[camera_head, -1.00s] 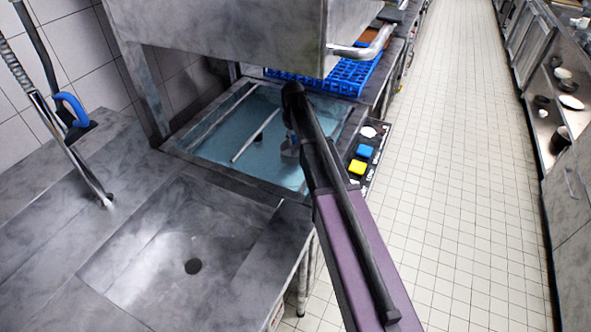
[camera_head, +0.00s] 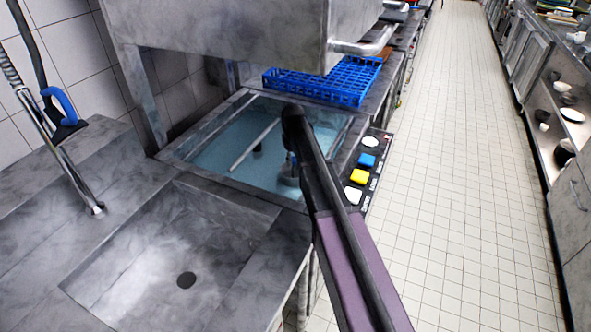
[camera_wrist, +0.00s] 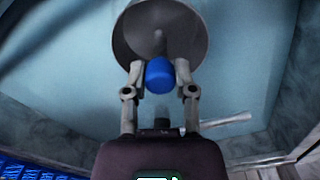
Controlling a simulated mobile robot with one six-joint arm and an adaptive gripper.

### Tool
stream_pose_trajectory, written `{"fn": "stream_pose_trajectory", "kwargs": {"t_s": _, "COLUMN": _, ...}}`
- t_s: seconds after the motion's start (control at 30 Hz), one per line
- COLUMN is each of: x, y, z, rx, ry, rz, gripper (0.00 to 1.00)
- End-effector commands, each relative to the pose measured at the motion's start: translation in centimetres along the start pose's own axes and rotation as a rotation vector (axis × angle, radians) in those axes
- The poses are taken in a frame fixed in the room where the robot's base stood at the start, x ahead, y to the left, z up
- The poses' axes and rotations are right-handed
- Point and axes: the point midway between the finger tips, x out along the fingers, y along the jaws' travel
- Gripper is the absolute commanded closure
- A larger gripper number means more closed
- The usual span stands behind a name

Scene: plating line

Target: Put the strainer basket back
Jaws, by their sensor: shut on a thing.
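The strainer basket (camera_wrist: 160,35) is a grey round dish with a blue knob (camera_wrist: 159,75) in the wrist view. My gripper (camera_wrist: 159,72) is shut on the blue knob, one finger at each side. In the head view the basket (camera_head: 289,178) is small and dark, near the front right of the blue-watered tank (camera_head: 188,160), partly hidden by my arm. I cannot tell whether it touches the water or the tank floor. A dark round fitting (camera_head: 258,150) shows in the tank to its left.
A steel hood (camera_head: 225,35) overhangs the back of the tank. A blue rack (camera_head: 325,80) stands behind it. A button panel (camera_head: 366,172) sits at the right edge, close to my arm. A sink (camera_head: 180,245) is in front; the tiled aisle (camera_head: 450,180) is clear.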

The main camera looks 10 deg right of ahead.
Motion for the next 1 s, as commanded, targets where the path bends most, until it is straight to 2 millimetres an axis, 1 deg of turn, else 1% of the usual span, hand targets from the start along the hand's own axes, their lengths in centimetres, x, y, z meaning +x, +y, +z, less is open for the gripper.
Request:
{"fn": "stream_pose_trajectory", "kwargs": {"t_s": 0.27, "x": 0.2, "y": 0.0, "z": 0.0, "rx": 0.000, "ry": 0.000, "rz": 0.000, "gripper": 1.00}}
{"fn": "stream_pose_trajectory", "kwargs": {"t_s": 0.73, "x": 3.5, "y": 0.0, "z": 0.0, "rx": 0.000, "ry": 0.000, "rz": 0.000, "gripper": 1.00}}
{"fn": "stream_pose_trajectory", "kwargs": {"t_s": 1.0, "x": 3.7, "y": 0.0, "z": 0.0, "rx": 0.000, "ry": 0.000, "rz": 0.000, "gripper": 1.00}}
